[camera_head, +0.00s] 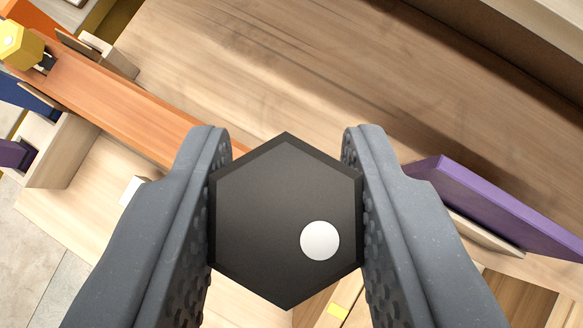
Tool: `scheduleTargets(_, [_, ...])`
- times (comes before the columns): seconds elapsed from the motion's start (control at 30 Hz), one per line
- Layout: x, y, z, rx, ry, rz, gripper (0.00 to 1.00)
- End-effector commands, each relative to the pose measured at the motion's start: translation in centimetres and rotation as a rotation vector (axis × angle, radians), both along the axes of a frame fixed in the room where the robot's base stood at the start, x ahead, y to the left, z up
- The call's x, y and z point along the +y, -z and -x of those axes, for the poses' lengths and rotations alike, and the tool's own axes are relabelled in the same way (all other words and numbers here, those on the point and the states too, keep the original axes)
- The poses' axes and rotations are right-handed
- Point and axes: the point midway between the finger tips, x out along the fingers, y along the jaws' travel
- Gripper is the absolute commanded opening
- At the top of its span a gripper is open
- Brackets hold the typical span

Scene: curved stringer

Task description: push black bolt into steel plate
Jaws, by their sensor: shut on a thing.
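My gripper (287,200) fills the lower middle of the view, its two dark grey, studded fingers on either side of the black bolt (270,205). It is shut on the bolt's hexagonal head, which faces the camera and bears a white round dot right of and below its centre. The bolt's shank is hidden behind the head. I cannot tell whether the bolt touches anything beyond. No part that I can clearly tell as the steel plate shows.
An orange bar (120,100) runs from upper left toward the gripper, with a yellow hexagonal bolt (18,45) at its end. A purple plate (490,207) lies close right of the right finger. A wide wooden surface (330,70) spans the top and is bare.

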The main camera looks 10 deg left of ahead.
Motion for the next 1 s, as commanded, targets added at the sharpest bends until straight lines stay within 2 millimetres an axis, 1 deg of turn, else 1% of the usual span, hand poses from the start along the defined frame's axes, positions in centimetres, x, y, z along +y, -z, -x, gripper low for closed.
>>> scheduleTargets(0.6, [0.0, 5.1, 0.1, 0.003, 0.0, 0.001, 0.03])
scheduleTargets(0.77, [-0.1, 5.8, 0.0, 0.002, 0.001, 0.0, 0.03])
scheduleTargets(1.0, [-0.2, 5.8, 0.0, 0.0, 0.003, 0.0, 0.03])
